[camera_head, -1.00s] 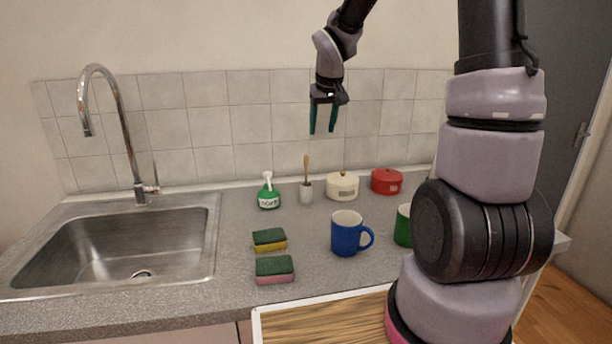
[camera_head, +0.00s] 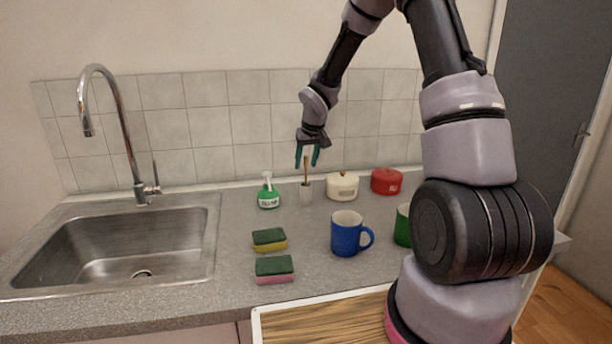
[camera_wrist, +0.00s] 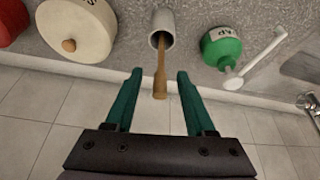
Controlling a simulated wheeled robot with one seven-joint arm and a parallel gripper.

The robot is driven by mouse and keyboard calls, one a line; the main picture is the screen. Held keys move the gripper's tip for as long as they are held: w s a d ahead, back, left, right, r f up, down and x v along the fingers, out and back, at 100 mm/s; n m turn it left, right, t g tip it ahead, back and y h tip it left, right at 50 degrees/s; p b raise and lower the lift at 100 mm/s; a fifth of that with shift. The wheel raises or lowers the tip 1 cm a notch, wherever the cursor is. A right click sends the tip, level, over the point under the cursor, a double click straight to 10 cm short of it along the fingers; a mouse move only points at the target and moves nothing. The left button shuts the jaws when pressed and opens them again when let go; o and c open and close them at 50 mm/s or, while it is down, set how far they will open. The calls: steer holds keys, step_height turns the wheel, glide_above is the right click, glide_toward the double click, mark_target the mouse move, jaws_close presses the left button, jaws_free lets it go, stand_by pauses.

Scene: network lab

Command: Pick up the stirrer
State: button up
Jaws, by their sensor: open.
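The stirrer (camera_head: 306,170) is a brown wooden stick standing upright in a small pale cup (camera_head: 306,194) at the back of the counter. In the wrist view the stirrer (camera_wrist: 160,72) rises from the cup (camera_wrist: 161,28), its end lying between the two fingers. My gripper (camera_head: 307,161) points down above the cup, with its teal fingertips around the stirrer's upper part. In the wrist view my gripper (camera_wrist: 155,78) is open, with a gap on both sides of the stirrer.
A green soap bottle (camera_head: 268,194) stands left of the cup. A cream pot (camera_head: 342,187) and a red pot (camera_head: 386,182) stand to its right. A blue mug (camera_head: 346,236), a green mug (camera_head: 403,226) and two sponges (camera_head: 269,238) are nearer the front. The sink (camera_head: 120,245) is left.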

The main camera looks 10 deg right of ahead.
mark_target(306, 180)
steer(key=shift+x, duration=2)
steer(key=shift+s, duration=0.1)
jaws_close()
steer(key=shift+r, duration=0.1)
